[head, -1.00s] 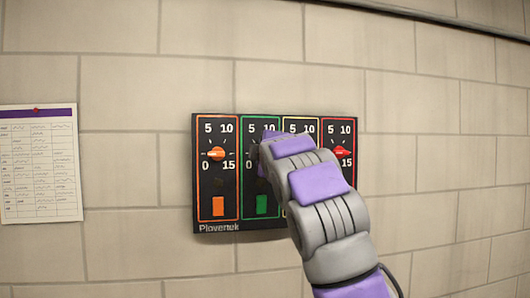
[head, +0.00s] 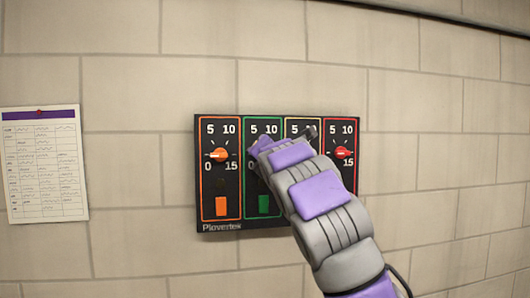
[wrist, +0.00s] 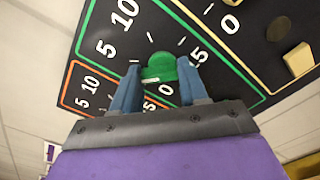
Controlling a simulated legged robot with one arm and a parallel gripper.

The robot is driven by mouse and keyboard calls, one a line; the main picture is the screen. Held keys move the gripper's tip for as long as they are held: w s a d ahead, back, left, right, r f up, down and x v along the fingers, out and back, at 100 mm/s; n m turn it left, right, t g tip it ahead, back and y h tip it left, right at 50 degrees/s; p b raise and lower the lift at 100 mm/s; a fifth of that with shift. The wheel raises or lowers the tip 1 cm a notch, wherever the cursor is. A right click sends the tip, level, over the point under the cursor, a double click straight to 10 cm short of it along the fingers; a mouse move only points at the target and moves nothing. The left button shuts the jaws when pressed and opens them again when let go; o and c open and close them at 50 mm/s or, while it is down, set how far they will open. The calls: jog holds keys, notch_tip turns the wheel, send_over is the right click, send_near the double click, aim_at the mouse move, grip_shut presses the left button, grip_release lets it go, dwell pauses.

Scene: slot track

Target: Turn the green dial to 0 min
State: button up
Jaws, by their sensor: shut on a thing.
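The green dial (wrist: 160,67) sits on the green-bordered section (head: 263,202) of a black wall panel. In the wrist view my gripper (wrist: 160,70) has its two blue fingers on either side of the dial, shut on it. A short white mark lies on the dial's lower-left edge in that view, on the side of the printed 0 and 5; its exact reading is hard to tell. In the head view my gripper (head: 262,150) and arm cover the green dial; the printed 5 and 10 above it show.
An orange dial (head: 219,155) is left of the green section and a red dial (head: 342,153) is right. The yellow-bordered section between is mostly behind my arm. A green switch (head: 263,204) sits below the dial. A paper sheet (head: 44,165) hangs on the wall at left.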

jog(key=shift+f+n+p, duration=0.2)
jog(key=shift+n+p, duration=0.05)
jog(key=shift+n, duration=1.85)
jog(key=shift+f+n+p, duration=0.15)
jog(key=shift+n+p, duration=0.1)
jog(key=shift+n, duration=1.85)
jog(key=o, duration=1.1)
jog(key=shift+w+a+r, duration=0.1)
jog(key=shift+a, duration=0.05)
jog(key=shift+c, duration=0.2)
jog(key=b+v, duration=0.8)
jog(key=v, duration=0.9)
jog(key=shift+s, duration=0.25)
